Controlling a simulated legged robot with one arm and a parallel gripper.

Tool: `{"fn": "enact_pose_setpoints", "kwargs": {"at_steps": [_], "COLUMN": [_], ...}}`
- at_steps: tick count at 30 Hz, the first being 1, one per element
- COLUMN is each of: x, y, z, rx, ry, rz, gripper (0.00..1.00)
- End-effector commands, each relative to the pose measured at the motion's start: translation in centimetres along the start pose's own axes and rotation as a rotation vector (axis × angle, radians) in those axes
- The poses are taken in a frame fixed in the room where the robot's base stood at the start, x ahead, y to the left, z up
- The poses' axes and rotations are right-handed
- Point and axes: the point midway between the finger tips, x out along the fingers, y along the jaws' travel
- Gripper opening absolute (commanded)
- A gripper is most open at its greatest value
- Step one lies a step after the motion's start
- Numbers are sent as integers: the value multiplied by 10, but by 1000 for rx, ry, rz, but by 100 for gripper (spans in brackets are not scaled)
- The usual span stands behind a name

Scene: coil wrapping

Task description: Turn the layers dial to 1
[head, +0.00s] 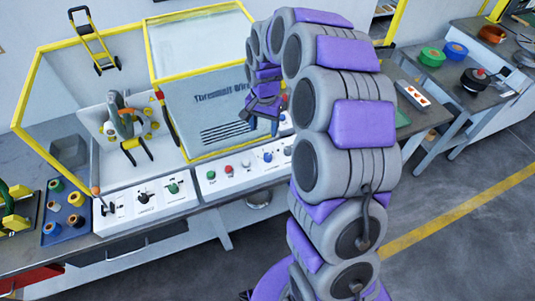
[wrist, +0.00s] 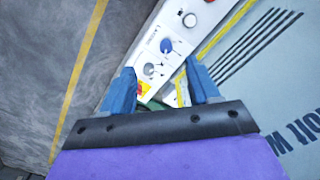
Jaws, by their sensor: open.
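The control panel (head: 222,185) runs along the front of the machine, with buttons and dials on it. A blue dial (head: 267,157) stands on its right part; the labels are too small to read, so I cannot tell which dial is layers. In the wrist view a blue dial (wrist: 166,46) and a grey dial (wrist: 149,69) show on the white panel, beyond and between my fingertips. My gripper (head: 263,122) is open and empty, above the panel's right part. Its blue fingers also show in the wrist view (wrist: 161,80), apart from the dials.
The grey machine cover with a yellow frame (head: 205,105) stands close behind the panel. To the left are an open winding bay (head: 90,115) and a blue tray (head: 66,232) with spools. A right-hand bench (head: 465,67) holds tapes and a pot. The floor (head: 445,255) is clear.

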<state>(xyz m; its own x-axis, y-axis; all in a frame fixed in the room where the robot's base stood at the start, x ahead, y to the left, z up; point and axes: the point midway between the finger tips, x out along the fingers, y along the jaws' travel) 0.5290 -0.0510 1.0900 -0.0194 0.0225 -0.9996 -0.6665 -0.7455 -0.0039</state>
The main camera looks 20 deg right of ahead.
Motion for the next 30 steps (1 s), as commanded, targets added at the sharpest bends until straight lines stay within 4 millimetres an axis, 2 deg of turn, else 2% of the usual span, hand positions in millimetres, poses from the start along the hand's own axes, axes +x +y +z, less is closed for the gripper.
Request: {"fn": "enact_pose_setpoints", "kwargs": {"at_steps": [1,3,9,14,17,30], "x": [11,22,39,49,64,150], "y": [-3,-5,-7,-7,-7,-7], "z": [-14,-27,-49,-52,-51,-53], "rx": [36,79,148,155,154,153], "ry": [5,11,27,30,28,28], "rz": [2,4,3,3,3,3], "gripper": [61,61,61,61,61,61]}}
